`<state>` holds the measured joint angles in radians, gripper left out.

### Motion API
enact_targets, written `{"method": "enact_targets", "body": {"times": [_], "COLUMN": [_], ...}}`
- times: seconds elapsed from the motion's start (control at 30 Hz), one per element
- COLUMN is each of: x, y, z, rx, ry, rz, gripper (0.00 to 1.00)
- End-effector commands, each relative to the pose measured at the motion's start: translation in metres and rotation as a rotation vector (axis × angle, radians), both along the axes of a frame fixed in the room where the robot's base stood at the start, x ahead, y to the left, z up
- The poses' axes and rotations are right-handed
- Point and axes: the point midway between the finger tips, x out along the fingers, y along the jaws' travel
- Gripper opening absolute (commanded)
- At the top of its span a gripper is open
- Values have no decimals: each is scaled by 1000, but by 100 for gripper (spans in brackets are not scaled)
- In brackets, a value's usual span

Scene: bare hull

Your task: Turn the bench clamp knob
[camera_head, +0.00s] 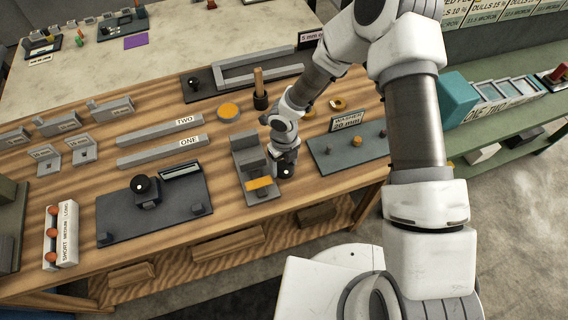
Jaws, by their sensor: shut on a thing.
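The bench clamp (243,150) is a grey stepped block with an orange piece on its lower front part. My gripper (284,158) reaches down from the upper right and is shut on this knob. The fingers and the wrist hide part of the knob and of the clamp's right side.
A dark plate (115,216) with another black knob lies to the left. To the right is a dark plate (330,164) with small pegs and a washer sign. Behind the clamp stand an orange disc (228,111) and a wooden-handled tool (259,85). Bare wood lies in front.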

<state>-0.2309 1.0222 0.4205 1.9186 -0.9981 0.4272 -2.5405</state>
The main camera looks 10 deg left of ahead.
Motion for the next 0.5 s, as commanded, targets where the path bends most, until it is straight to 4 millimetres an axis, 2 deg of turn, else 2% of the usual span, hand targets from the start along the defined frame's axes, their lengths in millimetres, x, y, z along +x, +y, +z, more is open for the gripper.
{"method": "enact_targets", "body": {"times": [0.03, 0.13, 0.17, 0.5], "x": [0, 0, 0, 0], "y": [0, 0, 0, 0], "z": [0, 0, 0, -1], "rx": [0, 0, 0, 0], "ry": [0, 0, 0, 0], "rz": [0, 0, 0, -59], "gripper": [37, 19, 17, 17]}}
